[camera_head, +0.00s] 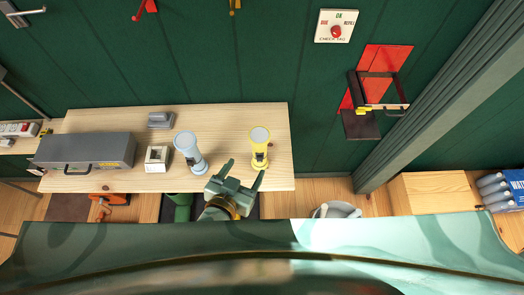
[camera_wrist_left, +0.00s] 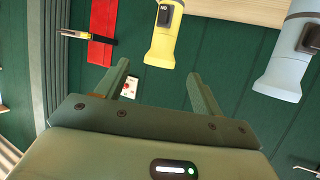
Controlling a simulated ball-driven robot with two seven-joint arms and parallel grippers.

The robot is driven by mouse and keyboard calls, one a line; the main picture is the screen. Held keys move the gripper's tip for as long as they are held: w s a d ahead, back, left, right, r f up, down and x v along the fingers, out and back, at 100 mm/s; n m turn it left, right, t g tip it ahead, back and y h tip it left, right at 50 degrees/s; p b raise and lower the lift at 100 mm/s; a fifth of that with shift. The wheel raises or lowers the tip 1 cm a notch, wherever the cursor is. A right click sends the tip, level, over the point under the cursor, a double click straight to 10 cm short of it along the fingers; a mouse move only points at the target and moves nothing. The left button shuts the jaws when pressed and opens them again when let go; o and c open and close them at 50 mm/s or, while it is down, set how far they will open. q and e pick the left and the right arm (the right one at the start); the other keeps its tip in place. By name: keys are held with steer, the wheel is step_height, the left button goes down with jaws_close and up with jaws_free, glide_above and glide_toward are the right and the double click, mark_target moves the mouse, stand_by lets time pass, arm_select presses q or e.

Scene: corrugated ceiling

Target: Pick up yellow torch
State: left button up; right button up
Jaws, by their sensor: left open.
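The yellow torch (camera_head: 260,147) stands upright near the right end of a light wooden table (camera_head: 230,118). In the left wrist view the yellow torch (camera_wrist_left: 165,35) shows beyond the fingers, roughly in line with the gap between them. My left gripper (camera_head: 245,172) is open at the front of the table, its fingers apart, just in front and to the left of the torch. Nothing is between the fingers in the left wrist view (camera_wrist_left: 157,80). My right gripper is in neither view.
A pale blue-grey torch (camera_head: 189,152) stands left of the gripper; it also shows in the left wrist view (camera_wrist_left: 290,50). A small white box (camera_head: 157,158), a grey block (camera_head: 160,119) and a grey case (camera_head: 88,150) sit further left. The table's right end is clear.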

mark_target(257, 148)
arm_select(q)
steer(key=b+x, duration=0.1)
steer(key=x, duration=0.1)
steer(key=b+x, duration=0.2)
steer(key=x, duration=0.1)
steer(key=b+x, duration=0.1)
steer(key=x, duration=0.2)
steer(key=shift+f, duration=0.4)
steer(key=shift+w+d+f+b, duration=0.1)
steer(key=shift+w+b, duration=0.35)
steer(key=shift+b, duration=0.05)
steer(key=b+x, duration=0.2)
steer(key=x, duration=0.1)
steer(key=b+x, duration=0.1)
steer(key=b, duration=0.1)
steer(key=shift+w+a+f, duration=0.15)
steer(key=shift+a+f, duration=0.1)
steer(key=shift+f, duration=0.15)
steer(key=shift+w+d, duration=0.1)
steer(key=shift+w, duration=0.1)
steer(key=shift+s+r, duration=0.1)
steer(key=shift+r, duration=0.05)
steer(key=c, duration=1.3)
jaws_close()
steer(key=shift+r, duration=0.1)
